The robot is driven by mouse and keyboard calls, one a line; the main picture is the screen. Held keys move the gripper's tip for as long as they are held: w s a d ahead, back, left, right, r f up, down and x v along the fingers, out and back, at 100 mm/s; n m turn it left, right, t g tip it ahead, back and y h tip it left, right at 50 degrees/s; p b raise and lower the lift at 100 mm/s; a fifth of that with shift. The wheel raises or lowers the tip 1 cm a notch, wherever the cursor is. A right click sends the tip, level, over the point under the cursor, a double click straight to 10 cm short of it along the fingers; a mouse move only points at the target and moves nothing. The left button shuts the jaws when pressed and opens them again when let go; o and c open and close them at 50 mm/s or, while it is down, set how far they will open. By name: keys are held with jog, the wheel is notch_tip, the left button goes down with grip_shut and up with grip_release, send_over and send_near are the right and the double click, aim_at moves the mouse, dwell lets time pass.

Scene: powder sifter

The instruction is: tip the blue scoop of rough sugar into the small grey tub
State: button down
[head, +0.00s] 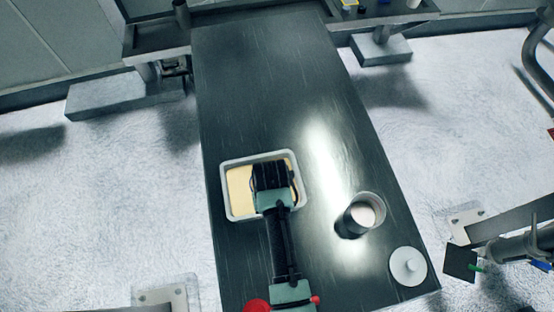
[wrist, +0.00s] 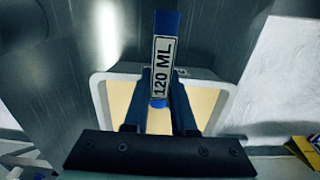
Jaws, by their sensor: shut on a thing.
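My gripper (head: 272,178) is over a light grey rectangular tub (head: 226,200) holding a pale tan, grainy fill. In the wrist view the gripper (wrist: 161,92) is shut on the handle of the blue scoop (wrist: 166,22), labelled "120 ML". The scoop's bowl and anything in it are hidden in both views. I cannot tell whether the scoop touches the tan fill. The rectangular tub's rim also shows behind the fingers in the wrist view (wrist: 96,95). A small round grey tub (head: 352,227) with white stuff inside stands to the right, apart from the gripper.
A round pale lid (head: 408,267) with a knob lies near the front right edge of the dark table (head: 270,90). The table's far half is clear. Side benches with small items stand beyond the far end.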

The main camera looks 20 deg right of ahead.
notch_tip(320, 180, up, 8)
jog(key=a+p, duration=0.2)
jog(key=p, duration=0.5)
jog(key=shift+w+f+p, duration=0.2)
jog(key=shift+p, duration=0.15)
dwell(0.5)
jog(key=y, duration=0.1)
jog(key=d+y, duration=0.1)
jog(key=y, duration=0.1)
jog(key=shift+s+d+f+t, duration=0.15)
jog(key=shift+d+t, duration=0.15)
jog(key=shift+d+f+y+b, duration=0.25)
jog(key=shift+d+y+b, duration=0.1)
jog(key=shift+y+b, duration=0.35)
jog(key=shift+s+d+t+y+b, duration=0.1)
jog(key=shift+d+t+y+b, duration=0.2)
jog(key=shift+y, duration=0.4)
jog(key=shift+a+r, duration=0.15)
jog(key=shift+a, duration=0.05)
